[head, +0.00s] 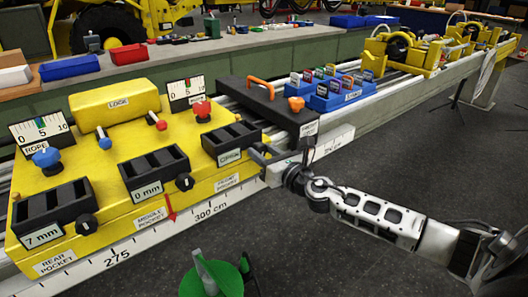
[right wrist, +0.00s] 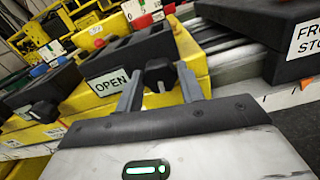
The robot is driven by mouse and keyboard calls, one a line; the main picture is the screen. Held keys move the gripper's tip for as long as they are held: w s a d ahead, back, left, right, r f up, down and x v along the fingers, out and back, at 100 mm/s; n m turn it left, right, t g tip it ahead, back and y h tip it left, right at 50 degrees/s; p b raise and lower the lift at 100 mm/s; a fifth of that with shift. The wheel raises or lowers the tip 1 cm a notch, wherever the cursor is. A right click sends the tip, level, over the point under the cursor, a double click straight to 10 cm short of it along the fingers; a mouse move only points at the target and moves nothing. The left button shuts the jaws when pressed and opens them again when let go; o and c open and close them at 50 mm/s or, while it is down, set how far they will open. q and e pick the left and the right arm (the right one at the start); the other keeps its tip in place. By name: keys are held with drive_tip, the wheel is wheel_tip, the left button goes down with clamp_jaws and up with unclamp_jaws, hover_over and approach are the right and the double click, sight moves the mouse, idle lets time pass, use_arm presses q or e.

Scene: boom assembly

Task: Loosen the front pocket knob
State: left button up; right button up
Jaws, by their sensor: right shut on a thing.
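The yellow boom carriage (head: 115,199) carries three black pockets along its front. The front pocket (head: 229,138) is the rightmost one, and its label reads OPEN in the right wrist view (right wrist: 108,83). The black front pocket knob (right wrist: 160,73) sits beside that label. My right gripper (head: 265,154) reaches in from the right at the front pocket's corner. Its two fingers (right wrist: 160,90) stand on either side of the knob and are shut on it. In the head view the gripper largely hides this knob. My left gripper is not in view.
The middle pocket (head: 154,171) reads 0 mm and the rear pocket (head: 53,212) reads 7 mm, each with its own knob. A black front stop (head: 268,106) with an orange handle lies right of the carriage. A green object (head: 217,280) stands on the grey floor.

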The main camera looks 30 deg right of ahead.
idle(0.3)
drive_tip(key=o, duration=1)
drive_tip(key=shift+s, duration=0.1)
drive_tip(key=shift+s+d+b, duration=0.2)
drive_tip(key=shift+s+b, duration=0.3)
drive_tip(key=shift+s, duration=2.1)
drive_tip(key=shift+s+d+b, duration=0.2)
drive_tip(key=shift+s+b, duration=0.25)
drive_tip(key=shift+s, duration=2.2)
drive_tip(key=shift+s+d+b, duration=0.2)
drive_tip(key=shift+s+b, duration=0.3)
drive_tip(key=shift+s, duration=2.1)
